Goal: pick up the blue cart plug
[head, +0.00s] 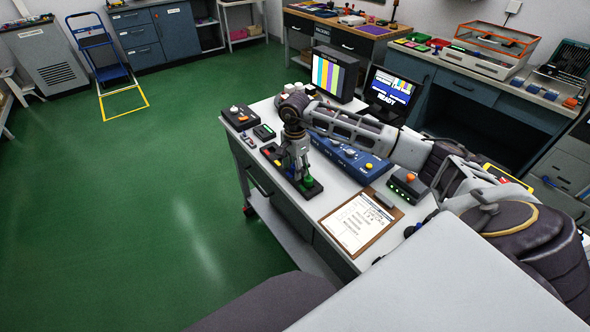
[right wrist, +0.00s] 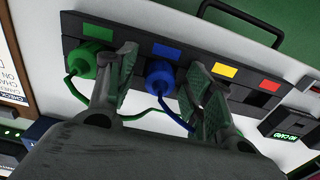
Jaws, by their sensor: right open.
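The blue cart plug (right wrist: 160,75) sits in a black strip (right wrist: 135,42) below a blue label, with a blue cable running from it. My right gripper (right wrist: 160,92) is open, with one finger on each side of the blue plug in the right wrist view. I cannot tell whether the fingers touch it. My left gripper is not in view.
A green plug (right wrist: 97,54) stands close beside the left finger. Yellow (right wrist: 225,71) and red (right wrist: 270,86) labels lie to the right. The cart also holds a blue panel (head: 350,157), a clipboard (head: 361,222) and a black box with an orange knob (head: 408,184).

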